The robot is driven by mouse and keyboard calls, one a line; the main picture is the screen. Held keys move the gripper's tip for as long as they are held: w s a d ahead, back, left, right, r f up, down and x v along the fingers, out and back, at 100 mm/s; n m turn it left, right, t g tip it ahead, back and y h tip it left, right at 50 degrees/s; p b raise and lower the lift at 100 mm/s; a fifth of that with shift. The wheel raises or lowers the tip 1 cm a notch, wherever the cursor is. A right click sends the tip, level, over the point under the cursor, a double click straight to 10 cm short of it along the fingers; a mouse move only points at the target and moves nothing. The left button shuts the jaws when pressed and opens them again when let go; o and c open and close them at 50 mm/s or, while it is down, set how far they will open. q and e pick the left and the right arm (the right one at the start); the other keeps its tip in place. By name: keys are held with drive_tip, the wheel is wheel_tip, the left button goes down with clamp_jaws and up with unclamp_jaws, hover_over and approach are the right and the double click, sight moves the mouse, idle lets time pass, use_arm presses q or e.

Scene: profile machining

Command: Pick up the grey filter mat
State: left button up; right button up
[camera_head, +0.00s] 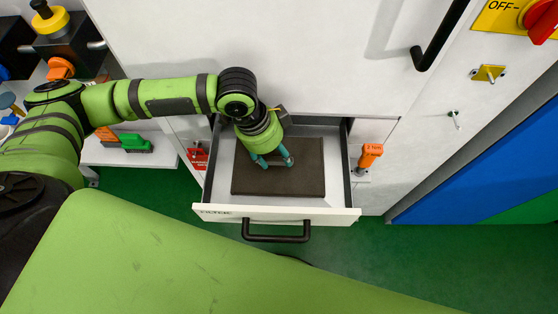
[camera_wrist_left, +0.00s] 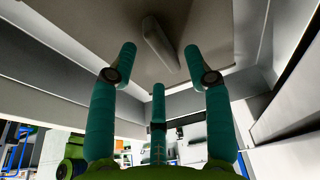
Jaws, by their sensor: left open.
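The grey filter mat (camera_head: 303,180) lies flat in an open drawer (camera_head: 228,212), a dark brownish-grey rectangle. In the left wrist view the mat (camera_wrist_left: 212,28) fills the upper middle, with a raised bar-like grip (camera_wrist_left: 158,42) on its face. My left gripper (camera_head: 275,163) points down over the mat's left-centre part in the head view. Its three teal fingers are spread open, and in the wrist view the gripper (camera_wrist_left: 160,60) has the raised grip between its fingertips, with no clear contact. The left hand hides part of the mat. My right gripper is not in view.
The drawer walls stand close around the mat, and a black handle (camera_head: 276,237) is on its front. An orange-handled tool (camera_head: 369,157) hangs right of the drawer. A shelf with a green-handled item (camera_head: 135,143) is at left. The cabinet front rises behind.

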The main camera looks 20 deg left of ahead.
use_arm(q)
drive_tip(key=shift+x, duration=1.15)
clamp_jaws()
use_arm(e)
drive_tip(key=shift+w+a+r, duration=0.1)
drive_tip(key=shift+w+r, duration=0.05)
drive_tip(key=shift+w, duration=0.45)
use_arm(q)
drive_tip(key=shift+r, duration=0.15)
